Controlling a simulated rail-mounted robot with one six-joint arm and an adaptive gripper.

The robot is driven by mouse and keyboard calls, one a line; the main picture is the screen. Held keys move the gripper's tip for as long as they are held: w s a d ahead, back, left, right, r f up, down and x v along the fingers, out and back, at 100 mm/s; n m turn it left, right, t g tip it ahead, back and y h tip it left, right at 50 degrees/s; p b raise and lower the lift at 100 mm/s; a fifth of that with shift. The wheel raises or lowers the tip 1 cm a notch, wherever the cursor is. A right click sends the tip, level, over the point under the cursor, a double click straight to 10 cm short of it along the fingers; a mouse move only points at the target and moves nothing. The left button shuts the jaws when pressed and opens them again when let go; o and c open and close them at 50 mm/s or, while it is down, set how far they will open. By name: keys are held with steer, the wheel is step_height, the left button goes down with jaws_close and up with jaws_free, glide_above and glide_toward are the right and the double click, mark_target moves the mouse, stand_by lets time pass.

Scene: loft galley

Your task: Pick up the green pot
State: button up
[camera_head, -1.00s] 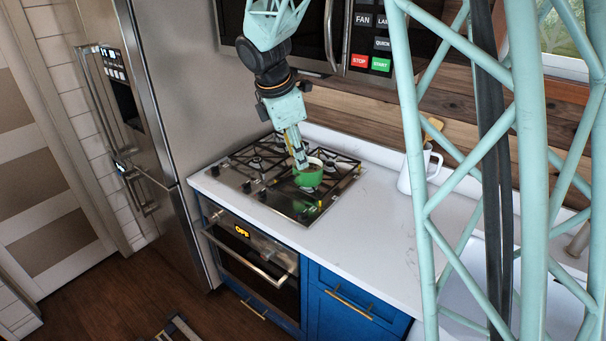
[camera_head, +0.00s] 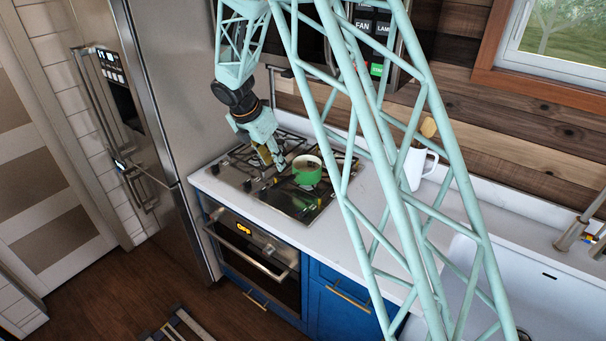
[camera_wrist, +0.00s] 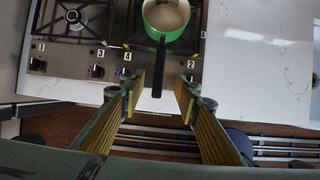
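The green pot (camera_head: 307,172) stands upright on the right part of the cooktop. In the wrist view the pot (camera_wrist: 170,42) is at the top, light inside, with its black handle (camera_wrist: 158,68) pointing toward my gripper. My gripper (camera_head: 275,164) is just left of the pot in the head view, tilted down. In the wrist view my gripper (camera_wrist: 160,86) is open, with its yellow-lined fingers either side of the handle's end in the picture. Whether the handle lies at fingertip depth, I cannot tell. The fingers do not appear to touch it.
The cooktop (camera_head: 238,178) has black grates and front knobs. A white pitcher (camera_head: 414,168) stands to its right on the white counter (camera_head: 352,238). The microwave (camera_head: 330,72) hangs above, and the fridge (camera_head: 165,90) stands at left. The sink (camera_head: 470,285) is at right.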

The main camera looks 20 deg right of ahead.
mark_target(284, 180)
steer(key=shift+w+a+f, duration=0.1)
stand_by(0.4)
steer(key=shift+x, duration=4.3)
steer(key=shift+f, duration=0.1)
steer(key=shift+p+x, duration=0.55)
steer(key=shift+x, duration=1.95)
steer(key=shift+c, duration=0.9)
jaws_close()
